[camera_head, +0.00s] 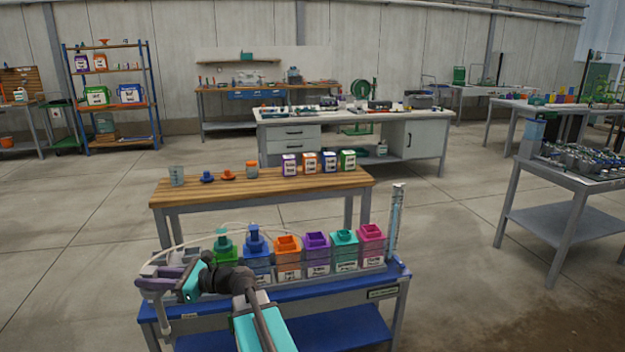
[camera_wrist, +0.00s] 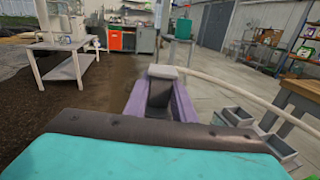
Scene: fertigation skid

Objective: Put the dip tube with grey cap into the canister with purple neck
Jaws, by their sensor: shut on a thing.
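My gripper (camera_head: 165,284) has purple fingers and is at the left end of the blue bench (camera_head: 300,293). It is shut on the dip tube with grey cap; the cap (camera_wrist: 162,72) shows between the fingers in the wrist view. A pale hose runs from it, and the tube below is mostly hidden in the wrist view. The canister with purple neck (camera_head: 317,243) stands upright in the row on the bench, well to the right of my gripper. Its neck shows no tube in it.
The row also has canisters with green (camera_head: 225,249), blue (camera_head: 256,250), orange (camera_head: 287,250), teal (camera_head: 344,244) and pink (camera_head: 371,240) necks. The green and blue ones carry caps. A clear upright column (camera_head: 396,215) stands at the right end. A wooden table (camera_head: 220,191) is behind.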

